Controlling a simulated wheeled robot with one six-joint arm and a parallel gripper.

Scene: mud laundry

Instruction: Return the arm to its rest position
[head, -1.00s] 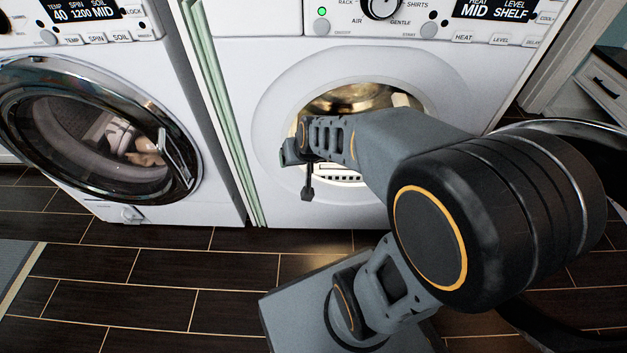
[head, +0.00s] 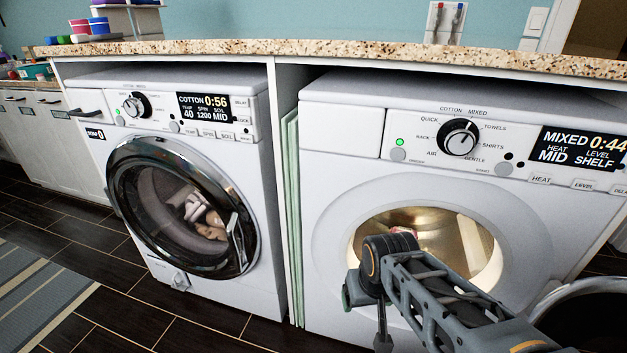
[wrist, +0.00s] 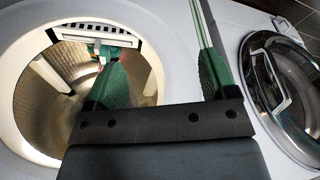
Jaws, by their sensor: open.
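My gripper (head: 362,305) is in front of the open dryer (head: 335,200), at the lower left of its round opening in the head view. The arm comes in from the lower right. In the wrist view, my gripper's (wrist: 160,62) two green fingers are spread wide with nothing between them. The left finger overlaps the dryer's drum opening (wrist: 30,90) and the right one lies over the gap beside the washer. My own arm hides part of the opening in the head view.
The washer (head: 175,200), its door shut on laundry, stands left of the dryer. The dryer's open door (head: 590,312) is at lower right. A small reddish thing (head: 404,232) shows in the drum. A speckled counter (head: 300,50) runs above. The floor at left is clear around a striped mat (head: 35,290).

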